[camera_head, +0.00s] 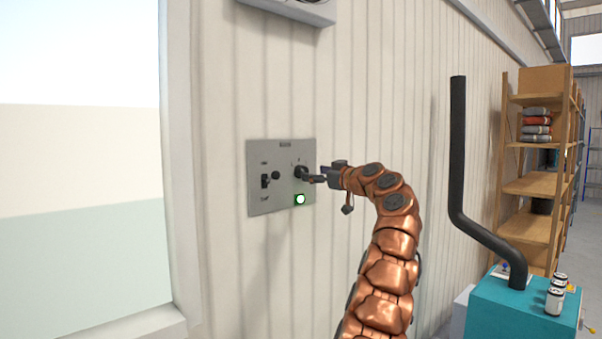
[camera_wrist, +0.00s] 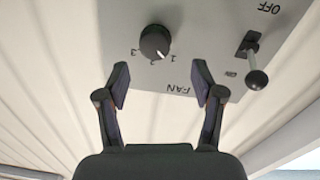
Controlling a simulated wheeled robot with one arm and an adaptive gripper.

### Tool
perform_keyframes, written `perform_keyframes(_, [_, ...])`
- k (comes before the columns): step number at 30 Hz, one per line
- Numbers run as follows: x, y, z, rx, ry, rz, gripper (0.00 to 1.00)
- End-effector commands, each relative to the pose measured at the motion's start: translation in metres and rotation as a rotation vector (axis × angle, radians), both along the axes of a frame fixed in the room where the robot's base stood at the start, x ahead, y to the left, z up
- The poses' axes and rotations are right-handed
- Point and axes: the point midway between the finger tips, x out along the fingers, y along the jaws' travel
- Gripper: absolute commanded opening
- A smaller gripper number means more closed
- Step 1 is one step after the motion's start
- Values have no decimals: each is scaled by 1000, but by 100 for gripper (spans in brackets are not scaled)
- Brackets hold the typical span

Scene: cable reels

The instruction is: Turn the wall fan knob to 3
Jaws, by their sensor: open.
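The dark round fan knob (camera_wrist: 155,42) sits on the grey wall panel (camera_wrist: 205,35), which appears upside down in the wrist view. Labels 1, 2 and 3 stand around the knob. Its white pointer line seems to point between 1 and 2. My gripper (camera_wrist: 162,76) is open, with its two fingers apart and nothing between them; the knob lies just beyond the fingertips. In the head view my gripper (camera_head: 314,178) is close to the knob (camera_head: 300,171) on the panel's right side and partly overlaps it; contact cannot be told.
A lever switch (camera_wrist: 254,62) with a ball end, near the OFF label, stands beside the knob. A green lamp (camera_head: 300,199) glows below the knob. A fan housing (camera_head: 295,8) is above the panel. A teal machine (camera_head: 520,310) with a black pipe and shelves (camera_head: 535,185) stand right.

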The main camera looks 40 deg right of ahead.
Motion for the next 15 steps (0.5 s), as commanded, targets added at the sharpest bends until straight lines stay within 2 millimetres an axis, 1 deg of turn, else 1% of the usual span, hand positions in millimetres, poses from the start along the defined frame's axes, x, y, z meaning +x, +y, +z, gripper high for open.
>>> perform_keyframes(3, [13,-7,1,3,4,-9,67])
perform_keyframes(6, [26,-9,1,2,5,-11,67])
perform_keyframes(12, [49,-9,2,1,3,-8,67])
perform_keyframes(15, [56,-9,2,2,2,-9,67])
